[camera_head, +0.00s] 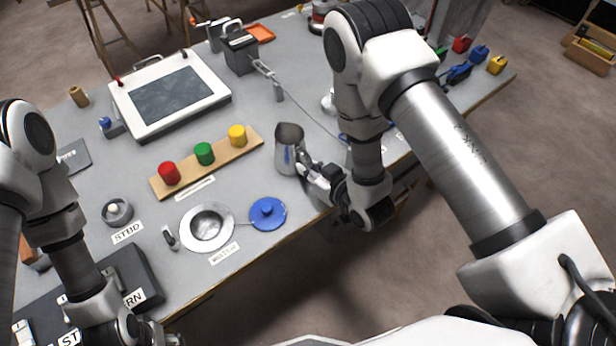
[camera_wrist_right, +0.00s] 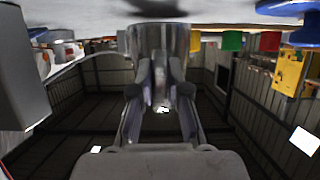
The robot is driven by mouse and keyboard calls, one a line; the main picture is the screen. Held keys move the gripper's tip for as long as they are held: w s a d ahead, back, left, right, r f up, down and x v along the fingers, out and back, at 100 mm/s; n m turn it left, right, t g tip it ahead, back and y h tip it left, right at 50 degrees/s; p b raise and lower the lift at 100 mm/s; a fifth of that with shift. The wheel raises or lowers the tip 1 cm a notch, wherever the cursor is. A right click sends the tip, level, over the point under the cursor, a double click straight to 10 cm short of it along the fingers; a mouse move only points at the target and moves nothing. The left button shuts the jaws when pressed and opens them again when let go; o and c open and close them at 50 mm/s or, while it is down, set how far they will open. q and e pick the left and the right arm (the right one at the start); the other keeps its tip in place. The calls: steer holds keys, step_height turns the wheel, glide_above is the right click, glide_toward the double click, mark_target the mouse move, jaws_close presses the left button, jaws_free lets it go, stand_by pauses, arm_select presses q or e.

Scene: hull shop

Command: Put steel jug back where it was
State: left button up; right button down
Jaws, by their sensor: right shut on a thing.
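The steel jug (camera_head: 288,148) is at the front edge of the grey table, upright, right of the coloured pegs. My right gripper (camera_head: 308,172) is shut on it from the front right. In the right wrist view, which looks upside down, the fingers (camera_wrist_right: 161,88) close on the jug (camera_wrist_right: 150,40), with the table at the top. A dark shadow lies on the tabletop by the jug's base; I cannot tell whether the base touches the table. My left gripper (camera_head: 165,338) is partly cut off at the bottom edge; its fingers do not show clearly.
A wooden strip (camera_head: 228,150) carries red, green and yellow pegs. A metal dish (camera_head: 190,240) and a blue lid (camera_head: 267,226) lie near the front edge. A white-framed panel (camera_head: 205,82) and a dark grey box (camera_head: 240,60) stand behind. A cable runs across the table behind the jug.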

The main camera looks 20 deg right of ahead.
steer(key=shift+f, duration=0.65)
steer(key=shift+s+r, duration=0.1)
steer(key=shift+r, duration=0.1)
arm_select(q)
steer(key=shift+s+f, duration=0.1)
steer(key=shift+f, duration=0.35)
arm_select(e)
steer(key=shift+f, duration=0.1)
steer(key=c, duration=1.6)
jaws_free()
steer(key=shift+f, duration=0.1)
steer(key=o, duration=0.4)
steer(key=shift+o, duration=0.2)
